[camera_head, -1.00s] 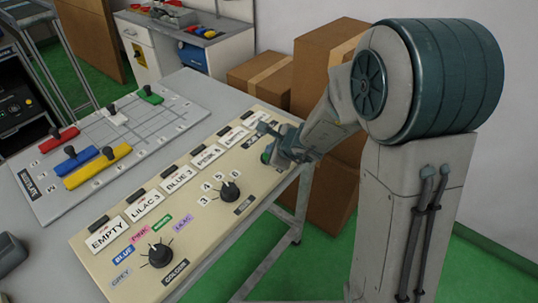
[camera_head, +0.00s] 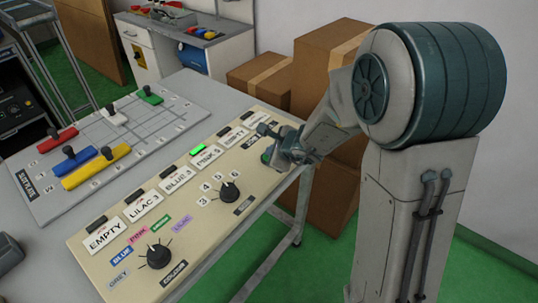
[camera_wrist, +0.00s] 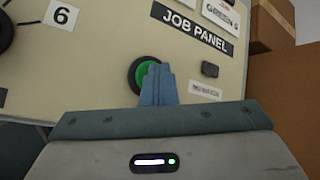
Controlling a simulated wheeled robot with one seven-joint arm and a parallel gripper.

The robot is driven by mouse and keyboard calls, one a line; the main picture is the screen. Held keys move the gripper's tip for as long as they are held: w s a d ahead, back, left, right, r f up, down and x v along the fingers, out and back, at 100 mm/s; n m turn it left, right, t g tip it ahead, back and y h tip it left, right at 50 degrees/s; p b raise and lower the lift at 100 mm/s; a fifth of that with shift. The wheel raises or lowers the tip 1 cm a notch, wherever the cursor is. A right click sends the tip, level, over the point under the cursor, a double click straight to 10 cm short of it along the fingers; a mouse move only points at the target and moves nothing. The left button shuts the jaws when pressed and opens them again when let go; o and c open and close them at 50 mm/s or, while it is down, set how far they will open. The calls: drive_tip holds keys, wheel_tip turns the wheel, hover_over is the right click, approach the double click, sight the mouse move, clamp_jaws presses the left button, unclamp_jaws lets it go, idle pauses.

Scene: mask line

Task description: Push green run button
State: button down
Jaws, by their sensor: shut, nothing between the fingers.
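The green run button (camera_wrist: 146,75) is a round green cap in a dark ring on the beige job panel (camera_wrist: 90,75). In the wrist view my gripper (camera_wrist: 158,72) is shut and empty, its blue-grey fingertips overlapping the right part of the button. I cannot tell from this view alone whether they touch it. In the head view my gripper (camera_head: 273,143) is over the far right end of the panel, and a bit of green (camera_head: 266,157) shows beside it. A small lamp (camera_head: 198,150) on the panel is lit bright green above the "PINK 5" label (camera_head: 208,157).
A selector knob (camera_head: 229,191) and a color knob (camera_head: 159,256) stand up from the panel. A board with colored sliding blocks (camera_head: 120,140) lies on the grey table to the left. Cardboard boxes (camera_head: 315,75) stand behind the panel's right end.

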drive_tip(key=shift+r+p, duration=0.65)
drive_tip(key=shift+r, duration=0.2)
wheel_tip(320, 180, up, 5)
drive_tip(key=p, duration=0.4)
drive_tip(key=shift+r, duration=0.1)
idle(0.6)
